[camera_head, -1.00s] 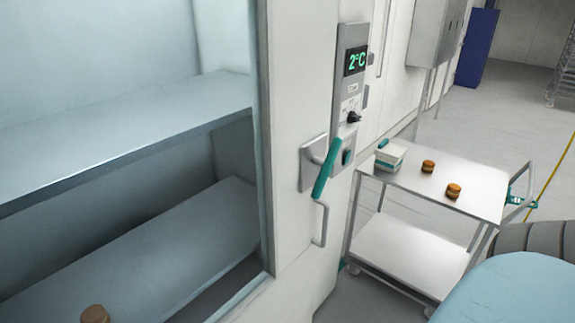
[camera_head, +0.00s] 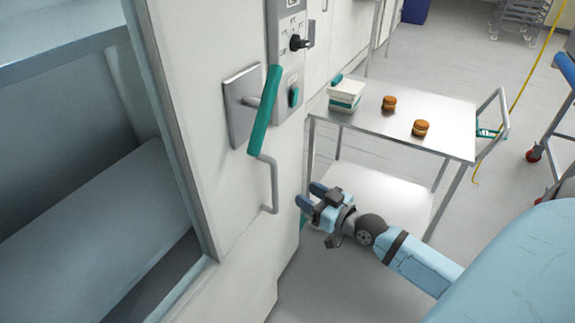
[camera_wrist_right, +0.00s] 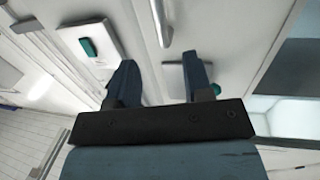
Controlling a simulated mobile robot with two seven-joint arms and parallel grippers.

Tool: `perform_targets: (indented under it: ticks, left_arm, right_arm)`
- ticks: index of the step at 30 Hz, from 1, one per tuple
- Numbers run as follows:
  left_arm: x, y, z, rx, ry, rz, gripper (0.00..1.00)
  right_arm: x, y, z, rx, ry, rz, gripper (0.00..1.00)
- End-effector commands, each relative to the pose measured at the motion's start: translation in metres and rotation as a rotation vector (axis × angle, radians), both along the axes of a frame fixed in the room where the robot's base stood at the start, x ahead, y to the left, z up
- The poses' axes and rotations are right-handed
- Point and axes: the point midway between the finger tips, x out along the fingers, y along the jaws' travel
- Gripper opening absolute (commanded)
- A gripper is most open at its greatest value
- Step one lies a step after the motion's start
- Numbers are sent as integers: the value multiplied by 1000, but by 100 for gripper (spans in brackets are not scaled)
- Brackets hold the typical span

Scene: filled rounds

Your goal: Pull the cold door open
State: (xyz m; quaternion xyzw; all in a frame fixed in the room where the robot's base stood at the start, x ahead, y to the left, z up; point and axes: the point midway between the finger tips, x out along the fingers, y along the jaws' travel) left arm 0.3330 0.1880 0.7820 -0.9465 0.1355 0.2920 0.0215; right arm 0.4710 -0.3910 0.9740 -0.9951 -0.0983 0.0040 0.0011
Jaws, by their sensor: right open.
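The white cold door (camera_head: 238,192) fills the left half of the head view, with a window onto pale shelves. A teal-gripped lever (camera_head: 264,112) stands out from a metal plate on it, and a thin metal bar handle (camera_head: 274,187) hangs below. My right gripper (camera_head: 308,197) is open and empty, just right of the bar handle and apart from it. In the right wrist view its two fingers (camera_wrist_right: 161,74) are spread, with a metal bar (camera_wrist_right: 161,22) beyond them near the top. My left gripper is not in view.
A control panel (camera_head: 289,72) with a knob and teal button is above right of the lever. A steel cart (camera_head: 375,120) with a white box (camera_head: 346,94) and two small brown round items (camera_head: 420,127) stands right of the door. Grey floor lies beyond the cart.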

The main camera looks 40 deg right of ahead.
Motion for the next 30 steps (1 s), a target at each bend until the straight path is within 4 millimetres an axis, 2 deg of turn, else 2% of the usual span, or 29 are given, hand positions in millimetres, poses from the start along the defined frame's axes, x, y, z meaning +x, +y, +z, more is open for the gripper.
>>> perform_targets:
  ticks: [5,8,21,25,30]
  left_arm:
    - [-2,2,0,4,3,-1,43]
    - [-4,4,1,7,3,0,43]
    - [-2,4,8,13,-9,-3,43]
    - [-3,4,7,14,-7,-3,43]
    - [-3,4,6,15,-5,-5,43]
  right_arm:
    - [13,0,4,3,-10,-3,46]
    - [28,3,4,4,-9,-3,46]
    - [113,20,4,3,-8,-2,46]
    - [127,23,2,3,-6,-2,46]
    - [136,25,2,1,-6,-1,46]
